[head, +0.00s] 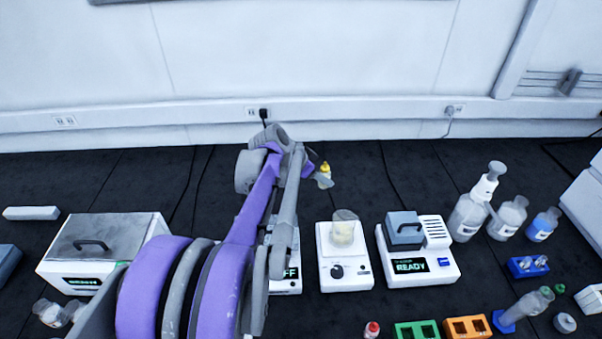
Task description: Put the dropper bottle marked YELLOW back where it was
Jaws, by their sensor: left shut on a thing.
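A small dropper bottle with a yellow top (325,168) shows just right of the end of my left arm, over the dark bench toward the back wall. My left gripper (317,174) is shut on this bottle. The bottle looks roughly upright, and its label cannot be read at this size. Whether its base touches the bench cannot be told. My left arm comes in from the lower left and hides much of the bench behind it. My right gripper is not in view.
A white hotplate with a beaker (343,232) and a device reading READY (419,265) stand right of my arm. A red-capped bottle (372,329), a green rack (417,331) and an orange rack (467,327) are at the front.

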